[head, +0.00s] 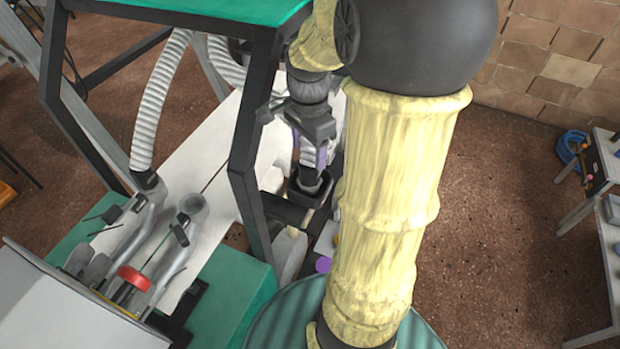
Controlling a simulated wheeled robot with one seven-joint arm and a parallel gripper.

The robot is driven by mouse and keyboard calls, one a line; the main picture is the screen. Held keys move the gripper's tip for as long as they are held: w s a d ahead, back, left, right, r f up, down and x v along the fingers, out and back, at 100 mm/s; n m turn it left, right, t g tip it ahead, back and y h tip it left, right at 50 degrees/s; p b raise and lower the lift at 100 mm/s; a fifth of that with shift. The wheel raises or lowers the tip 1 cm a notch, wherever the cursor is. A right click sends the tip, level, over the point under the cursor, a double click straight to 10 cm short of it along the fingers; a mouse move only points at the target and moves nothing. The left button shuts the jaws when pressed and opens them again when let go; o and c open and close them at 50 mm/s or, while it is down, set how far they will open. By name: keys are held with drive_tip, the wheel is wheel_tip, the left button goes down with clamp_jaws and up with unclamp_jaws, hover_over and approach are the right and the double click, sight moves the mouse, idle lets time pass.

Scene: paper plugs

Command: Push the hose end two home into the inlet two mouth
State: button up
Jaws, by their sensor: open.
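An inlet with an open round mouth (193,207) stands on the machine at the lower left, with nothing in it; I take it to be inlet two. Beside it on the left, a grey ribbed hose (160,100) runs down into the other inlet. My gripper (309,154) is open and points down at the frame's right post. Its fingers with purple pads stand on either side of a short ribbed grey hose piece, probably hose end two (308,178), whose dark lower part sits in a black holder. Whether the fingers touch it I cannot tell.
A dark frame with a green top (240,130) stands between my gripper and the inlets. My arm hides much of the middle right. A shelf (608,180) stands at the far right; the floor before it is clear.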

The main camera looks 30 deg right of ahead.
sight(309, 163)
drive_tip(key=shift+f+b, duration=1.5)
drive_tip(key=shift+f, duration=0.5)
drive_tip(key=c, duration=1)
drive_tip(key=shift+r, duration=0.1)
drive_tip(key=shift+w+r+p, duration=0.1)
drive_tip(key=shift+r+p, duration=2.85)
drive_tip(key=shift+r, duration=0.25)
